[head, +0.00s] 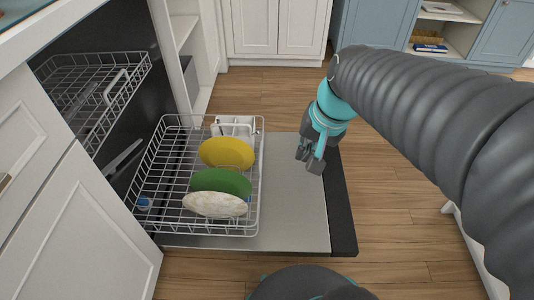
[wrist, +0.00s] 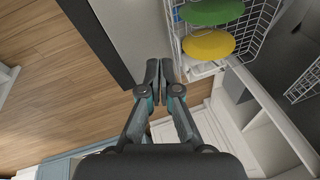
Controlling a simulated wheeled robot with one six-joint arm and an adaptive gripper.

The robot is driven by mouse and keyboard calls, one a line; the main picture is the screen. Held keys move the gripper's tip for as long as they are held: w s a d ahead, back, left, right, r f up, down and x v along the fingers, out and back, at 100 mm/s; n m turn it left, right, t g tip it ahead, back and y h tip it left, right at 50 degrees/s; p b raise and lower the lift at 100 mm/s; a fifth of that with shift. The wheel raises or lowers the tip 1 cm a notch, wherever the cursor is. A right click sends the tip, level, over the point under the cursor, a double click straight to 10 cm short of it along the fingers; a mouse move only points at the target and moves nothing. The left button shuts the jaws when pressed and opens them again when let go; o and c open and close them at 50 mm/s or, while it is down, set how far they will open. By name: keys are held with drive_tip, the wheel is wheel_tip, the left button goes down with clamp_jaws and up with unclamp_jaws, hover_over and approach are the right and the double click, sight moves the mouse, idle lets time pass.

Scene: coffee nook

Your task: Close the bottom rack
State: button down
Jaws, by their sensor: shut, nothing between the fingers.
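The bottom rack (head: 255,200) is a white wire rack, pulled out of the dishwasher over its lowered door (head: 298,205). It holds a yellow plate (head: 227,154), a green plate (head: 221,183) and a pale patterned plate (head: 215,205), with a white basket (head: 233,126) at its far end. My gripper (head: 309,160) is shut and empty above the door, right of the rack and apart from it. In the wrist view, my gripper (wrist: 160,80) shows beside the rack's corner, with the yellow plate (wrist: 208,46) and green plate (wrist: 212,12) near it.
The upper rack (head: 95,90) sits inside the dishwasher at the left. White cabinets (head: 275,30) stand behind, and blue cabinets (head: 372,25) stand at the back right. Open wooden floor (head: 390,215) lies to the right of the door.

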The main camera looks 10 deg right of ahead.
drive_tip(key=w+d+f+m+g+y+b, duration=0.15)
drive_tip(key=w+d+f+m+y, duration=0.25)
drive_tip(key=w+f+m, duration=0.6)
drive_tip(key=w+d+f+m+t+y+b, duration=0.15)
drive_tip(key=w+d+f+m+y, duration=0.35)
drive_tip(key=w+f, duration=0.9)
drive_tip(key=a+f+b, duration=0.1)
drive_tip(key=a+f, duration=0.2)
drive_tip(key=a, duration=0.3)
drive_tip(key=a+f+g+h+b, duration=0.1)
drive_tip(key=a+f, duration=0.3)
drive_tip(key=a, duration=0.1)
drive_tip(key=shift+w+a+f+m, duration=0.2)
drive_tip(key=shift+w+a+m, duration=0.1)
drive_tip(key=shift+a, duration=0.1)
